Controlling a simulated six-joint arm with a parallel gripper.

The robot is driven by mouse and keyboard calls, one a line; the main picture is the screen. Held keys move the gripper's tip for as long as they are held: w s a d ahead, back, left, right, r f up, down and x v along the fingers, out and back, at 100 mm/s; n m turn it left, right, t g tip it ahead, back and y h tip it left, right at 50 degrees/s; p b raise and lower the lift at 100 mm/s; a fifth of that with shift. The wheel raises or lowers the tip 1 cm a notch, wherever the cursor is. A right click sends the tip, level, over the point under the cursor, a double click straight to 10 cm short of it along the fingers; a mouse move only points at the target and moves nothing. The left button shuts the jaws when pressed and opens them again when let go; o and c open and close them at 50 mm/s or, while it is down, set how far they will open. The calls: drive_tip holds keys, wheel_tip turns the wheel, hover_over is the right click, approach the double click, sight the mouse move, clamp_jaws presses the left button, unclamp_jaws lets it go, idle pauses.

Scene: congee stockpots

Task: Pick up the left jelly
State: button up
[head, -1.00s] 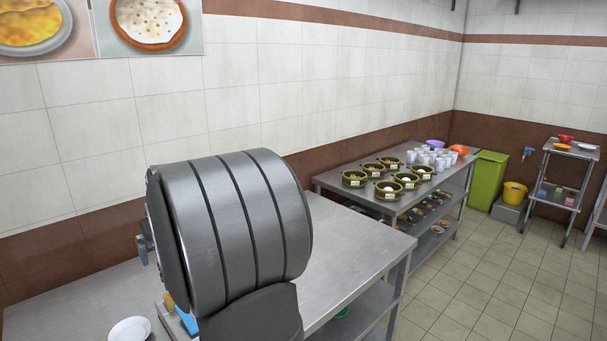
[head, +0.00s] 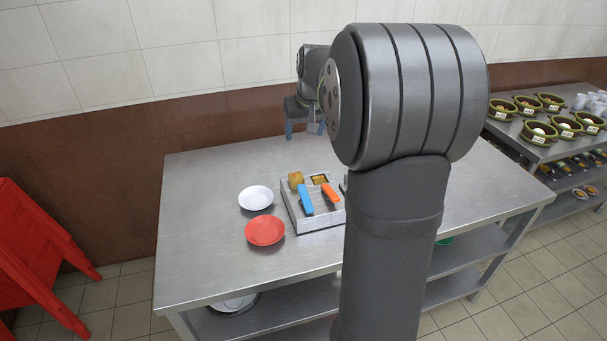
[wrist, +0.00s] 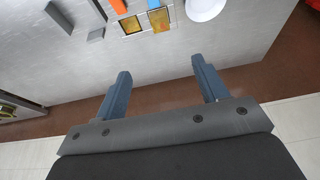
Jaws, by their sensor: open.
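The left jelly (head: 296,179) is a yellow-brown block at the back left of a steel holder (head: 313,222), behind a blue handle (head: 305,200). It also shows at the top of the wrist view (wrist: 159,20). A second yellow-brown piece (head: 319,179) sits to its right, behind an orange handle (head: 330,192); in the wrist view this piece (wrist: 131,25) is to the left. My gripper (head: 305,130) is open and empty, above the table's back edge and behind the jellies. Its two blue-grey fingers (wrist: 162,80) are apart, with nothing between them.
A white plate (head: 256,198) and a red plate (head: 265,230) lie left of the holder on the steel table (head: 195,210). My arm hides the table's middle right. Red furniture (head: 35,255) stands at far left. Several green-rimmed pots stand on the right table. The wall is close behind.

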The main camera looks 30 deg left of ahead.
drive_tip(key=w+a+f+g+h, duration=0.2)
drive_tip(key=w+a+f, duration=0.2)
drive_tip(key=w+a, duration=0.1)
drive_tip(key=g+h, duration=0.1)
hover_over(297, 179)
drive_tip(key=f, duration=1.2)
drive_tip(key=shift+w+d+f, duration=0.1)
drive_tip(key=shift+w+f, duration=0.15)
drive_tip(key=shift+w, duration=0.05)
drive_tip(key=shift+s+f, duration=0.15)
drive_tip(key=shift+f, duration=1.25)
drive_tip(key=shift+s+f, duration=0.15)
drive_tip(key=shift+f, duration=1.2)
drive_tip(key=shift+c, duration=0.3)
drive_tip(key=c, duration=1)
